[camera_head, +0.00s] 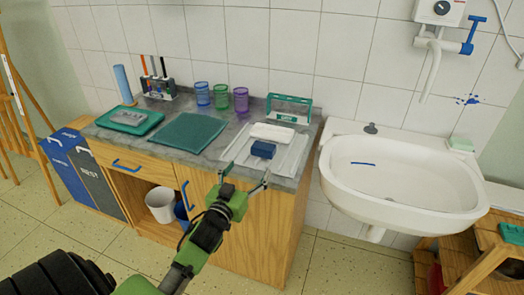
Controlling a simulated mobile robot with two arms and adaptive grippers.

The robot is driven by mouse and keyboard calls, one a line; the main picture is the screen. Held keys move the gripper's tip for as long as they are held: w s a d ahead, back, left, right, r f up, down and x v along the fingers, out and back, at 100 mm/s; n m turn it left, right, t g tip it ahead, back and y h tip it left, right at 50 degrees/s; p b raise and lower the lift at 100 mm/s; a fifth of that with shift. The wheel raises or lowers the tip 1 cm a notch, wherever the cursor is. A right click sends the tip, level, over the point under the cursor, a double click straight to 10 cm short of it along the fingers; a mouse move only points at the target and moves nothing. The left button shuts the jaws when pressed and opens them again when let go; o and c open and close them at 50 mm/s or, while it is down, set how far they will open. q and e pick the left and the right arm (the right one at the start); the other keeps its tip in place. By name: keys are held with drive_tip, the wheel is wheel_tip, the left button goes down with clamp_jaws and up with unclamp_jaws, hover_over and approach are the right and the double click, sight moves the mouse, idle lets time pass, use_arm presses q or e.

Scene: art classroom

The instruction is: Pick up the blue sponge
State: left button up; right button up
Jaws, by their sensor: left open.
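The blue sponge (263,149) is a small dark blue block on a white ribbed drainboard (293,160) at the right end of the counter. A white block (272,132) lies just behind it. My left gripper (248,169) reaches up from below at the counter's front edge, with its two fingers spread apart and nothing between them. The sponge is beyond the fingertips, slightly up and right in the picture, and looks clear of them. My right gripper is not in view.
A green rack (289,108) stands behind the drainboard. Coloured cups (221,96), a teal mat (187,132) and a green tray (128,119) occupy the counter to the left. A white sink (403,185) is at the right. The tiled wall (290,40) bounds the back.

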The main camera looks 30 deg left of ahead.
sight(261, 152)
use_arm(q)
drive_tip(key=x, duration=0.6)
drive_tip(key=shift+w, duration=0.35)
drive_tip(key=shift+x, duration=2.7)
drive_tip(key=shift+d, duration=0.15)
drive_tip(key=c, duration=0.9)
